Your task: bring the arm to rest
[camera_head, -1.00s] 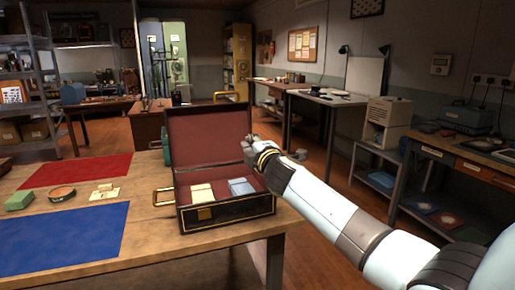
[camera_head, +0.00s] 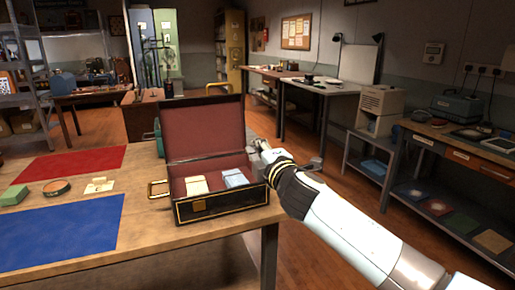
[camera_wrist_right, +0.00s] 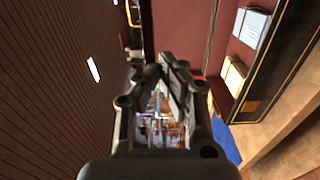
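My right arm comes in from the lower right in the head view. Its gripper (camera_head: 262,148) is small and partly hidden there, beside the right side of the open black case (camera_head: 225,207). In the right wrist view my right gripper (camera_wrist_right: 160,70) has its fingertips drawn together, with nothing seen between them. The case with its red lining shows at the right of that view, apart from the fingers. My left gripper is in neither view.
The wooden table (camera_head: 190,237) holds a red mat (camera_head: 75,160), a blue mat (camera_head: 60,230), a green block (camera_head: 13,195) and a round tin (camera_head: 56,187). The case holds cream packets (camera_head: 196,185) and blue packets (camera_head: 235,178). A shelved bench (camera_head: 470,155) stands right; floor shows between.

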